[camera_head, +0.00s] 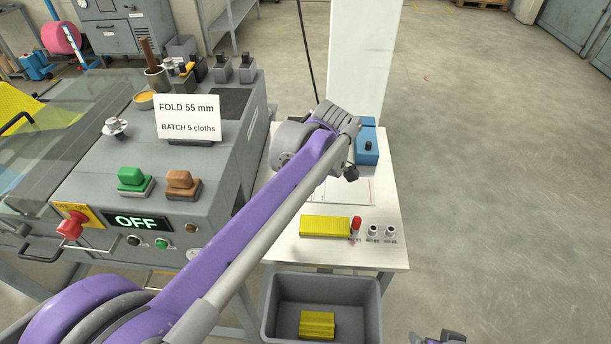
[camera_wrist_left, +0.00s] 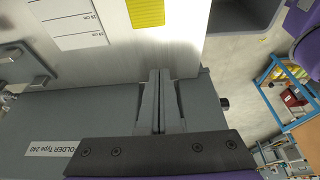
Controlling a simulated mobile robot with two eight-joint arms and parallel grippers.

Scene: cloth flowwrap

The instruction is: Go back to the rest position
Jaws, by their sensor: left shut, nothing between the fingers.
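My left arm (camera_head: 245,205) is purple and grey and reaches across the head view from the lower left to above the white side table (camera_head: 390,190). Its wrist (camera_head: 320,135) is over the table, and its fingers are hidden in that view. In the left wrist view the left gripper (camera_wrist_left: 160,72) is shut and empty, with its two fingers together.
A folding machine with an OFF display (camera_head: 136,222) stands left of the table. On the table are a yellow cloth stack (camera_head: 325,226), a blue box (camera_head: 368,155) and small capped cylinders. A grey bin (camera_head: 372,310) in front holds a yellow bundle (camera_head: 317,325). Floor at right is clear.

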